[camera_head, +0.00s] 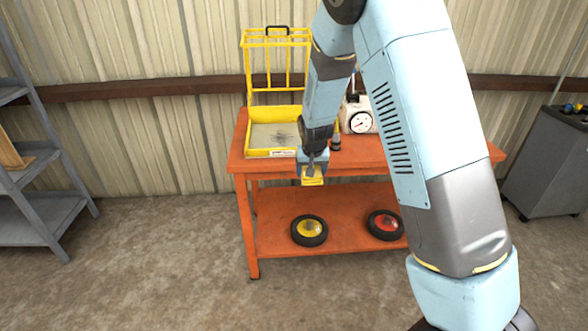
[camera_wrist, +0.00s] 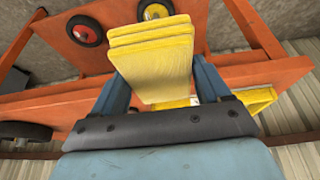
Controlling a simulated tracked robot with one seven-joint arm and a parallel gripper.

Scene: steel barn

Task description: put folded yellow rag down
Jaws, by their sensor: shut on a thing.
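The folded yellow rag (camera_head: 313,181) is a thick stack of several layers. My gripper (camera_head: 312,170) points down and is shut on it. In the wrist view the rag (camera_wrist: 155,62) stands out between the two blue fingers. In the head view the rag appears in front of the front edge of the orange workbench (camera_head: 405,164). It shows clear of the lower shelf. My gripper and arm hide part of the bench top.
A yellow tray (camera_head: 250,152) with a tall yellow rack (camera_head: 250,75) behind it is on the bench's left. A dial gauge (camera_head: 360,122) stands behind my arm. A yellow wheel (camera_head: 310,229) and a red wheel (camera_head: 383,223) lie on the lower shelf. Grey shelving (camera_head: 40,160) stands left.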

